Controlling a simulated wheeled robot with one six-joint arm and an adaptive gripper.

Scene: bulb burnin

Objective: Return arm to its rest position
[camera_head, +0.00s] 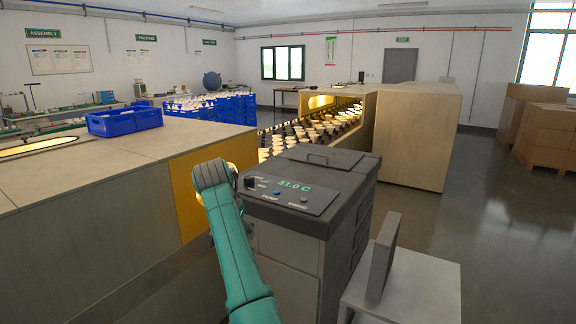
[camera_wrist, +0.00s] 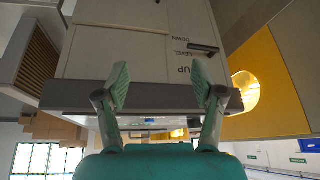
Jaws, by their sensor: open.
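My teal arm (camera_head: 232,240) reaches up in front of the grey machine, its wrist end level with the machine's top panel. My gripper (camera_wrist: 160,88) is open and empty in the wrist view, its two fingers spread apart. Between and beyond the fingers is a pale cabinet face (camera_wrist: 115,45) with a dark lever (camera_wrist: 203,48) and the words UP, LEVEL and DOWN, shown upside down. The fingers do not visibly hold the lever; the distance to it is hard to tell. In the head view the gripper is hidden by my arm.
The grey machine (camera_head: 305,235) has a lit temperature display and knobs. A white stand (camera_head: 425,290) with an upright grey panel is at right. A bench (camera_head: 90,190) with a blue crate (camera_head: 124,120) is at left. Behind runs a conveyor of bulbs (camera_head: 305,135). Open floor (camera_head: 475,200) lies at right.

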